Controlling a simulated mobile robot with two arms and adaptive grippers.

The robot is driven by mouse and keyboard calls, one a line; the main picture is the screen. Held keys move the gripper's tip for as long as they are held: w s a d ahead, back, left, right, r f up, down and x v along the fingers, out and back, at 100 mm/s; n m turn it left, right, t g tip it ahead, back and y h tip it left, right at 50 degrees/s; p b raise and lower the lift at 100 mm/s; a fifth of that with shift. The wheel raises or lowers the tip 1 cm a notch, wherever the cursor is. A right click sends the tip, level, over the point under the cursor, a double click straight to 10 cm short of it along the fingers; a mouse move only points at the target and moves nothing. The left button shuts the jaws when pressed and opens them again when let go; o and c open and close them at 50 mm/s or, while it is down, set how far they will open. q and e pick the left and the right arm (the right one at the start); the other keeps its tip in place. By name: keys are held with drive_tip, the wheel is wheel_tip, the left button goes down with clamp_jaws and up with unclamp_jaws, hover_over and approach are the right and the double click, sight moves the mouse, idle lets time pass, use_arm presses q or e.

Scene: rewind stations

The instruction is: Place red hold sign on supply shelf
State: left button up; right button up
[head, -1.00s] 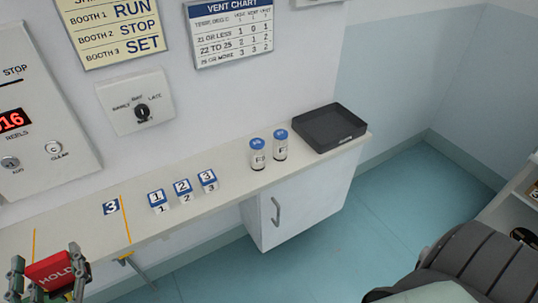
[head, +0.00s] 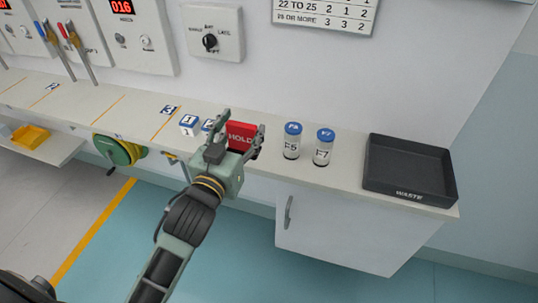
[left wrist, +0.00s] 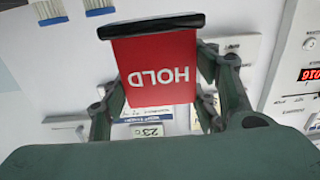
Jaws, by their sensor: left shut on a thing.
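The red HOLD sign (head: 241,136) is in my left gripper (head: 240,129), whose fingers are shut on its two sides. In the head view it appears in front of the long wall counter (head: 352,188), between the number blocks and the vials; its height over the counter is hard to tell. In the left wrist view the sign (left wrist: 155,68) appears upside down with its black base (left wrist: 150,25) at the top, between the fingers (left wrist: 160,88). No shelf marked as the supply shelf can be made out now. My right gripper is not in view.
Two blue-capped vials (head: 292,141) and (head: 323,147) stand right of the sign. A black waste tray (head: 410,168) sits at the counter's right end. A number block (head: 190,124) stands left, another partly hidden. A white cabinet (head: 335,228) is below; a green reel (head: 117,150) hangs at left.

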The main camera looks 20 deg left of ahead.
use_arm(q)
drive_tip(key=shift+w+a+f+b, duration=0.1)
drive_tip(key=shift+w+f+b, duration=0.25)
drive_tip(key=shift+w+f, duration=0.25)
drive_tip(key=shift+w+a+r, duration=0.1)
drive_tip(key=shift+w, duration=0.35)
drive_tip(key=w+f, duration=0.7)
drive_tip(key=w+d+f+b, duration=0.1)
drive_tip(key=w+f, duration=0.2)
drive_tip(key=w, duration=0.1)
drive_tip(key=shift+w+f, duration=0.15)
drive_tip(key=shift+f, duration=0.2)
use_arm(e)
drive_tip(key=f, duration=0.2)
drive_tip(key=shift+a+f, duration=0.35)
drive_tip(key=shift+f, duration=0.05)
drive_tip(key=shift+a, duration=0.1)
